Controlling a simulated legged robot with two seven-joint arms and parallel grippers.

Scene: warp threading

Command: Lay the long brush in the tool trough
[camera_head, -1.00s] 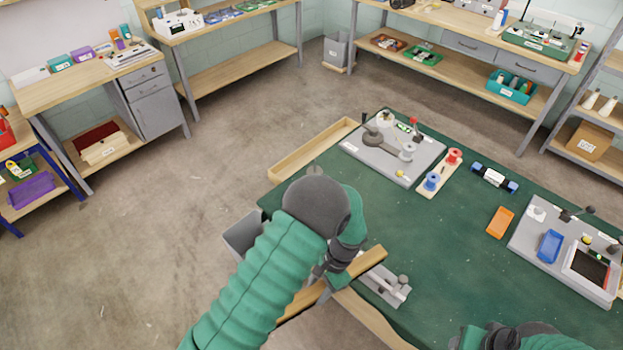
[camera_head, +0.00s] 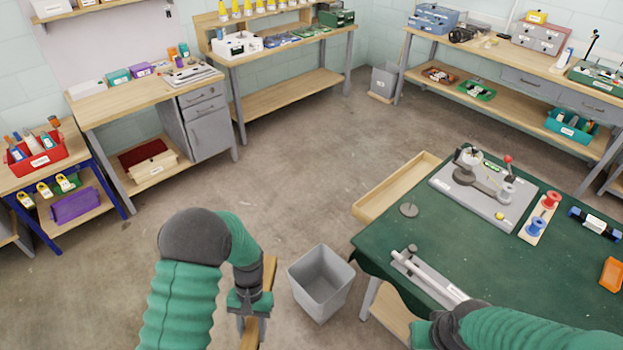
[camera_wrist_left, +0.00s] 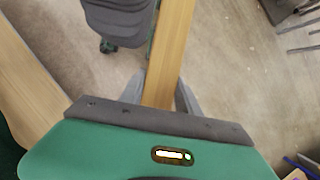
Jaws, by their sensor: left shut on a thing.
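A long wooden bar, which I take for the long brush (camera_head: 268,274), is held in my left gripper (camera_head: 249,303). The gripper is shut on it, out over the floor to the left of the green table. In the left wrist view the bar (camera_wrist_left: 173,45) runs up from between the fingers (camera_wrist_left: 165,98); I see no bristles. A shallow, open wooden tray, which looks like the tool trough (camera_head: 398,186), lies along the table's left edge and looks empty. My right gripper (camera_head: 424,336) is at the bottom edge; its jaws are hidden.
A grey bin (camera_head: 321,282) stands on the floor between my left gripper and the table (camera_head: 470,250). On the table are a grey fixture plate (camera_head: 470,205), a spool holder (camera_head: 538,220) and a grey bracket with a rod (camera_head: 432,277). Floor behind the bin is clear.

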